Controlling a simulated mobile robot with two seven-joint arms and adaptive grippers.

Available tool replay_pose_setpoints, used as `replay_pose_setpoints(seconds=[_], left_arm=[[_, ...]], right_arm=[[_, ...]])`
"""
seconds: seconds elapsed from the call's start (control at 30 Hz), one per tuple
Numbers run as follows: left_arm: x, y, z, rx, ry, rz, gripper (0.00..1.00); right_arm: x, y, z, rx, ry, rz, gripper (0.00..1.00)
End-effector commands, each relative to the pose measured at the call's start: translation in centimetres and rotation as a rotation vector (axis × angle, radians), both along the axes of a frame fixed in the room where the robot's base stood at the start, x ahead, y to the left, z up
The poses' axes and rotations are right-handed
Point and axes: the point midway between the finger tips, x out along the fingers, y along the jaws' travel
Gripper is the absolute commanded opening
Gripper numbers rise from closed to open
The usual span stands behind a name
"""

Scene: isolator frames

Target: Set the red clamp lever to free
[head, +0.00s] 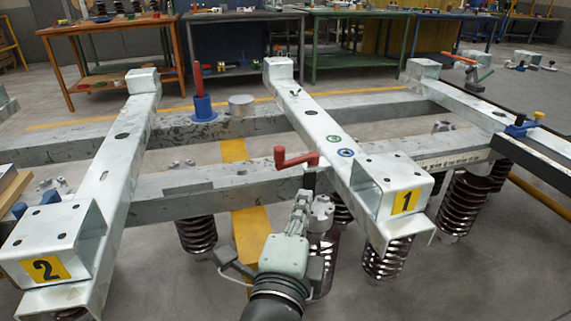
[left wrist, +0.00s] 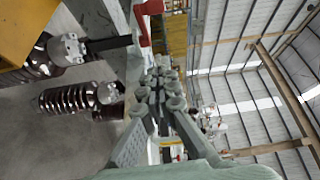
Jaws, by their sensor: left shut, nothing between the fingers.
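My right gripper is not in view.
Block 1 (head: 405,187) stands close on the right and block 2 (head: 50,247) at the left. An upright red handle on a blue base (head: 203,106) stands farther back. An orange-red lever (head: 460,58) is at the far right.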

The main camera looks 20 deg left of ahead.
Motion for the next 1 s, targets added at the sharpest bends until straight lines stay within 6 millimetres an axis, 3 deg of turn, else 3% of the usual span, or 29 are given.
replay_pose_setpoints(seconds=[0.13, 0.27, 0.67, 0.8, 1.0], left_arm=[[0.0, 0.2, 0.7, 0.044, 0.007, 0.029, 0.0], [1.5, 0.5, 0.8, 0.049, 0.006, 0.03, 0.0], [9.7, 1.6, 0.8, 0.047, 0.005, 0.029, 0.0], [9.9, 3.8, 0.6, 0.048, 0.009, 0.03, 0.0], [10.0, 5.3, 0.5, 0.045, 0.009, 0.028, 0.0]], right_arm=[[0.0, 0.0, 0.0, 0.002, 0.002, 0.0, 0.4], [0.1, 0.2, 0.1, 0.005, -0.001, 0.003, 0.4], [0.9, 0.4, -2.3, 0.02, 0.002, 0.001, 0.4], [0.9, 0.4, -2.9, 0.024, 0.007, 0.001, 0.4], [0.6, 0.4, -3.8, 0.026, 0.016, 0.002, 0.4]])
